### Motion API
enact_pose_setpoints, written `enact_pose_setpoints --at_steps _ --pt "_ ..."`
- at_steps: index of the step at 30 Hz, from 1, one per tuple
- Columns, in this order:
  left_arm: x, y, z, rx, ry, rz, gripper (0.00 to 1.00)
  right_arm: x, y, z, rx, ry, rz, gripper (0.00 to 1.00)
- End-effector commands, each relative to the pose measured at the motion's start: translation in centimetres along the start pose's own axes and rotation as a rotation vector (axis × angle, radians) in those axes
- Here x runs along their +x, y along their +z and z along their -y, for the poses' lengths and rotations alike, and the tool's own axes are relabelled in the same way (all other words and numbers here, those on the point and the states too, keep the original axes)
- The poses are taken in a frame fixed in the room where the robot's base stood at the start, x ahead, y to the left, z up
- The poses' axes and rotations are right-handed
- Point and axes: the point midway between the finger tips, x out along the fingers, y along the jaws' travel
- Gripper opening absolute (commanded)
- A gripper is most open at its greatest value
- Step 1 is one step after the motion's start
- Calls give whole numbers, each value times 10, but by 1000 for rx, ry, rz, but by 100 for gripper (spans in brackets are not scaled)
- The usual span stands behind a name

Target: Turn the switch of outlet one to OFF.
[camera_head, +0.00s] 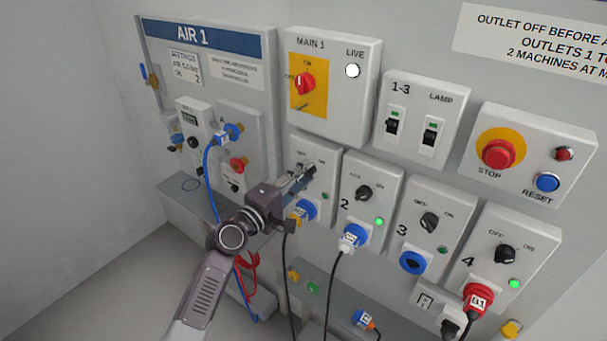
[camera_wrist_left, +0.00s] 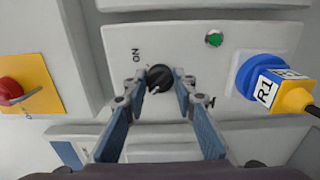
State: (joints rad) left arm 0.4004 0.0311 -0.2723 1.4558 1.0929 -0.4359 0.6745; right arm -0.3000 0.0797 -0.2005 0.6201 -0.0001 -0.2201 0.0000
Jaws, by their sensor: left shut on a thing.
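The black switch knob (camera_wrist_left: 160,78) of outlet one sits between the fingertips of my left gripper (camera_wrist_left: 160,82) in the left wrist view. The fingers are shut on it from both sides. The panel's green lamp (camera_wrist_left: 214,40) looks dim, also in the head view (camera_head: 325,196). My right gripper is not in view.
A plug marked R1 (camera_wrist_left: 264,90) sits in outlet one's blue socket (camera_head: 307,208). Outlet two (camera_head: 372,195) is close on the right, its lamp lit green. The MAIN 1 box (camera_head: 333,85) is above, the AIR 1 panel (camera_head: 206,85) on the left.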

Motion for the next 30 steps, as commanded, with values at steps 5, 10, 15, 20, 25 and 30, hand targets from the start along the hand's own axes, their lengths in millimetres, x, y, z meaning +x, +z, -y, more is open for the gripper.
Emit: enact_pose_setpoints --at_steps 5,10,15,20,25,30 --pt "0 0 2 -7 -2 0 1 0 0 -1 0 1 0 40" --pt "0 0 2 -6 -2 0 1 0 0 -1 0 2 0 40" --pt "0 0 1 -5 -2 0 42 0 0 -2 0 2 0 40" --pt "0 0 1 -4 -1 0 43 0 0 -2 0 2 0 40" --pt "-2 0 1 -3 0 0 43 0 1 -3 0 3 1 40" --pt "-17 0 1 -4 0 -1 43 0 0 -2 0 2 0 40"
